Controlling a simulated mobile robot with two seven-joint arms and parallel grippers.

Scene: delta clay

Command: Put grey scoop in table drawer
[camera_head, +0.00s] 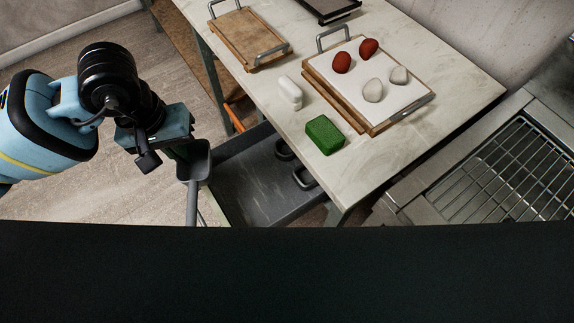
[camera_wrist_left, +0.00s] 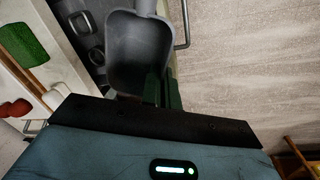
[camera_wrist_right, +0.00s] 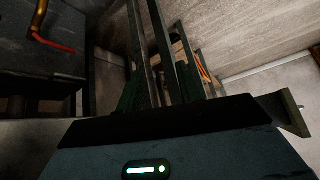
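The grey scoop (camera_head: 195,160) hangs from my left gripper (camera_head: 186,148), beside the left edge of the open table drawer (camera_head: 240,187). Its bowl fills the upper middle of the left wrist view (camera_wrist_left: 138,52), with the green fingers of my left gripper (camera_wrist_left: 162,88) close together at its rim. The dark grey drawer shows behind the scoop in that view (camera_wrist_left: 98,72). It holds dark handled items (camera_head: 302,178) at its right side. My right gripper (camera_wrist_right: 160,88) shows only in its own wrist view, with its fingers apart and nothing seen between them.
The pale table (camera_head: 390,170) carries a green sponge-like block (camera_head: 325,134), a white object (camera_head: 290,92), a wooden tray (camera_head: 248,38) and a board with red and white egg-shaped things (camera_head: 372,90). A metal grill (camera_head: 510,170) stands at right. Floor at left is clear.

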